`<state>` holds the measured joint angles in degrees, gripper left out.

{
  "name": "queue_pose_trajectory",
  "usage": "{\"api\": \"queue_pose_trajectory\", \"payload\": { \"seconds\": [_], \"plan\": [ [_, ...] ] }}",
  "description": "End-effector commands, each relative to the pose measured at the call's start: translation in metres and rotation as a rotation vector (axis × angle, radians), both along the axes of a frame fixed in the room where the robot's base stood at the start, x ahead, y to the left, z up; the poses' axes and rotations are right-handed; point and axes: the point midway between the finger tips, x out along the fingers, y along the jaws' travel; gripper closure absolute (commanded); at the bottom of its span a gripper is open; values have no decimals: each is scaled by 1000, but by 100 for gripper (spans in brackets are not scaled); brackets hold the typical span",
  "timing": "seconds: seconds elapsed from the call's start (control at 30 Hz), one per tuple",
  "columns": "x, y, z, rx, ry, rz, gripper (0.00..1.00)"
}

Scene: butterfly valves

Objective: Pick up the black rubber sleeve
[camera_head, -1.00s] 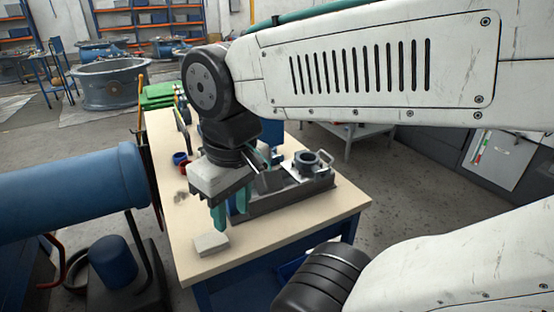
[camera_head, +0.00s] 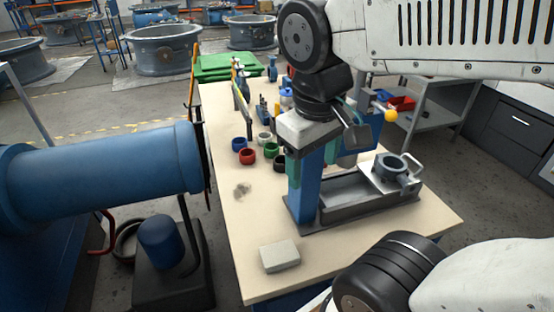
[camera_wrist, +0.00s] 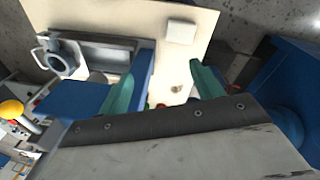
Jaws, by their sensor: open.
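The black rubber sleeve (camera_head: 281,163) is a short dark ring standing on the workbench in the head view, partly hidden behind my gripper. A green ring (camera_head: 271,150), a red ring (camera_head: 247,157), a blue ring (camera_head: 239,144) and a pale ring (camera_head: 264,138) stand close by. My gripper (camera_head: 303,178) is open and empty, its teal fingers pointing down just right of the sleeve in the picture. In the wrist view the fingers (camera_wrist: 172,60) are spread apart with bare tabletop between them. I cannot make out the sleeve there.
The workbench (camera_head: 250,215) carries a grey block (camera_head: 280,256) at the front. A grey fixture (camera_head: 360,207) with a blue upright (camera_head: 308,187) and a valve body (camera_head: 393,167) stands right beside my gripper. A large blue pipe (camera_head: 100,185) lies left of the bench.

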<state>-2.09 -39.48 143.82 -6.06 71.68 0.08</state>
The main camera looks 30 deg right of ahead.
Motion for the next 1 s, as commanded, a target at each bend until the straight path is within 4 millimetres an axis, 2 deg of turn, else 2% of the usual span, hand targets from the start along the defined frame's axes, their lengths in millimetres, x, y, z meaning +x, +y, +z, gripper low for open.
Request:
{"api": "queue_pose_trajectory", "payload": {
  "seconds": [0.17, 0.3, 0.47, 0.67, 0.77, 0.87, 1.0],
  "plan": [
    [46, -25, 17, -226, 99, 135, 34],
    [92, -42, 26, -415, 176, 246, 34],
    [146, -55, 24, -606, 264, 376, 34],
    [209, -60, 12, -803, 362, 534, 34],
    [241, -62, -3, -892, 417, 620, 34],
    [272, -65, -29, -971, 488, 722, 34],
    [304, -76, -82, -1033, 605, 876, 34]
  ]
}}
